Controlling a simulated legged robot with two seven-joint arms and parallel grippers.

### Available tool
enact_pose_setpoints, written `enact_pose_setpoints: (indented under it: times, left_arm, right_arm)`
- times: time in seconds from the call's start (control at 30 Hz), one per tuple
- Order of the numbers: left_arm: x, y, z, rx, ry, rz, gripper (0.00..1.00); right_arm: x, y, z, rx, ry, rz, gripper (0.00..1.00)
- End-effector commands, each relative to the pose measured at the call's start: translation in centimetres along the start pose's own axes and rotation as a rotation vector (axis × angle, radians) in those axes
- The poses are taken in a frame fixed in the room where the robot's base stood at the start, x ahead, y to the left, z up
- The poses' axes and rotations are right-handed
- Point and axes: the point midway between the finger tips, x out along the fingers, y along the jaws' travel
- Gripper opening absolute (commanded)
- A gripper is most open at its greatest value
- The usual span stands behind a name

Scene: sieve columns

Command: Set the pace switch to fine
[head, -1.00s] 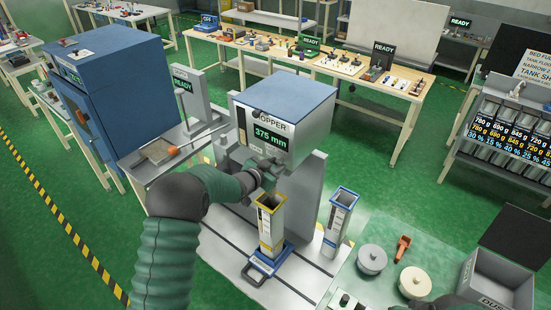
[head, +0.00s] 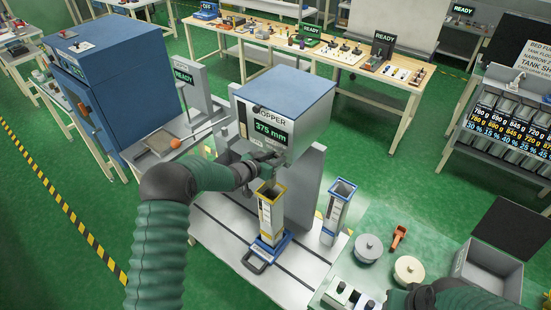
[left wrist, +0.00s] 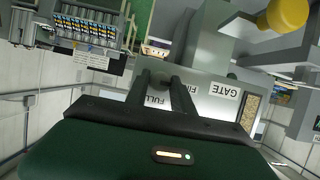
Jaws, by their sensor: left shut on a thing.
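The hopper (head: 282,108) is a grey box with a blue top and a green "375 mm" display. In the left wrist view its face carries upside-down labels, "FULL" (left wrist: 156,101), a partly covered "FI..." and "GATE" (left wrist: 223,90). My left gripper (head: 270,161) is at the hopper's lower front, below the display. In the left wrist view its two dark fingers (left wrist: 162,82) are closed on the small pace switch between the labels. The fingers hide most of the switch, so its setting does not show. My right gripper (head: 422,297) is at the bottom right edge, partly cut off; its jaws are unclear.
A yellow-rimmed square column (head: 271,215) stands upright on a blue base below the hopper. A blue-rimmed column (head: 338,212) stands to its right. Grey lid (head: 368,247), cream lid (head: 409,269) and an orange tool (head: 398,237) lie on the right-hand table, beside a dust bin (head: 488,272).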

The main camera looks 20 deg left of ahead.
Motion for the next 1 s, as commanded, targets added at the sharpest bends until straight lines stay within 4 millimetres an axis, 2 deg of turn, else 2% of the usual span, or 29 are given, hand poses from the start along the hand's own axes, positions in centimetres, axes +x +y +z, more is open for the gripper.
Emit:
enact_pose_setpoints:
  times: [0.03,0.17,0.47,0.57,0.67,1.0]
  left_arm:
    - [0.0,-0.1,-0.4,0.0,0.007,-0.002,0.33]
    - [0.0,-0.1,-0.2,0.0,0.005,-0.001,0.5]
    - [-0.2,-0.1,-0.1,0.001,0.003,-0.001,0.5]
    - [-0.9,-0.1,0.0,0.001,0.002,-0.002,0.5]
    - [-2.8,-0.2,0.2,0.001,0.002,-0.004,0.5]
    - [-12.7,-0.3,0.2,0.002,0.003,-0.005,0.5]
  right_arm:
    - [0.0,0.0,0.0,0.0,0.0,0.0,0.36]
    - [0.0,0.0,0.0,0.0,0.0,0.0,0.36]
    - [0.1,0.0,0.0,0.0,0.0,0.0,0.36]
    - [0.5,0.0,0.1,0.0,0.0,0.0,0.36]
    - [1.4,0.0,0.3,0.0,0.0,0.0,0.36]
    - [4.0,0.0,1.0,0.0,0.0,0.0,0.36]
